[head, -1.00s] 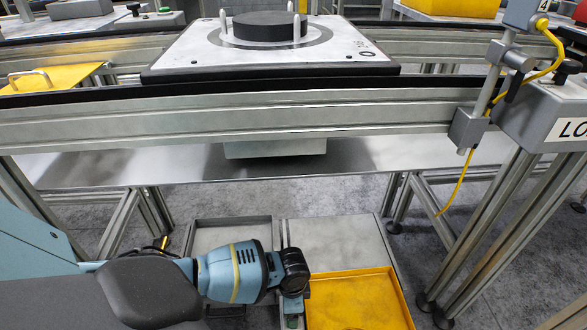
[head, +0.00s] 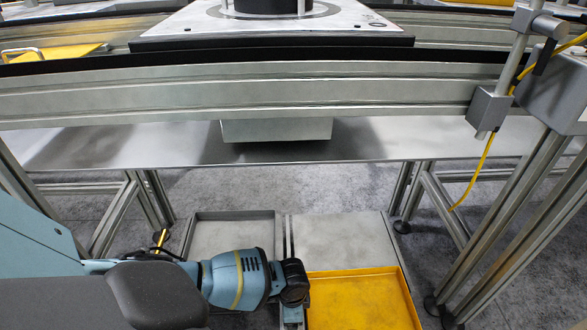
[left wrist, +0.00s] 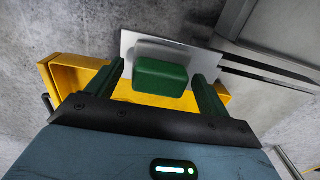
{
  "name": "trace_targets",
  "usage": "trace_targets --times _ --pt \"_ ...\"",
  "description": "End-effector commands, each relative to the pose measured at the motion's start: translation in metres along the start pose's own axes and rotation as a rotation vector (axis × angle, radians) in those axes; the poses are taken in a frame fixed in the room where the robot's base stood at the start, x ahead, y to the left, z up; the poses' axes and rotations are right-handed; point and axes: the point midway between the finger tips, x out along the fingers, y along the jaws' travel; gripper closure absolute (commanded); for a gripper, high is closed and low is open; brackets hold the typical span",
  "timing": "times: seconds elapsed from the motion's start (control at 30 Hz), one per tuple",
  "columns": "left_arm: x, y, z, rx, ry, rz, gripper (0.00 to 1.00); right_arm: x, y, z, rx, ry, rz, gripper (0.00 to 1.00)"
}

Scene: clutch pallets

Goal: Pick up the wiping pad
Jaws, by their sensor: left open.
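The wiping pad appears to be the green block (left wrist: 160,78) in the left wrist view, in front of a pale plate (left wrist: 133,42). My left gripper (left wrist: 159,70) is open, with one dark green finger on each side of the block in the picture. I cannot tell whether the fingers touch it or how far off it is. In the head view my left arm comes in from the left, and its wrist hides the pad; the fingers are not seen there. My right gripper is not in view.
A yellow tray (head: 362,304) lies right of my left wrist and also shows in the left wrist view (left wrist: 62,72). Grey trays (head: 233,215) (head: 340,240) stand behind. A conveyor rail (head: 240,95) and lower shelf (head: 400,137) cross beyond; a post (head: 487,110) with yellow cable stands right.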

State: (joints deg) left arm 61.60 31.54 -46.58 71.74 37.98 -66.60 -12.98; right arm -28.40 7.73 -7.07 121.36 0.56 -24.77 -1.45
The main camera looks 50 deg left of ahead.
Motion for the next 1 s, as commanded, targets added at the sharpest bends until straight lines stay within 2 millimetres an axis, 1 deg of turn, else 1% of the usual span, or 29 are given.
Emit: trace_targets --times 0.07,0.1,0.4,0.47,0.77,0.87,1.0 --pt "-0.001 0.0 0.0 0.0 0.001 0.0 0.2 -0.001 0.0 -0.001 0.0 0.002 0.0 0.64" --pt "-0.001 0.0 0.0 0.0 0.001 0.0 0.23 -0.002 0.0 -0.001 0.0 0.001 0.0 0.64" --pt "-0.001 0.0 0.0 0.0 0.001 0.0 0.62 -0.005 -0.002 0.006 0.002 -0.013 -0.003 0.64" --pt "-0.001 0.0 0.0 0.0 0.001 0.0 0.69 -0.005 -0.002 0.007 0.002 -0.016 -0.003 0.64" --pt "-0.003 0.0 0.0 0.0 0.001 0.0 0.69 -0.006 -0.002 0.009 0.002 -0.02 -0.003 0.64" --pt "-0.009 0.0 0.0 0.0 0.002 0.0 0.69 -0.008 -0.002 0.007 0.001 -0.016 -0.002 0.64" --pt "-0.022 0.0 -0.001 0.0 0.003 -0.001 0.69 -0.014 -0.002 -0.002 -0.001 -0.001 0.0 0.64"
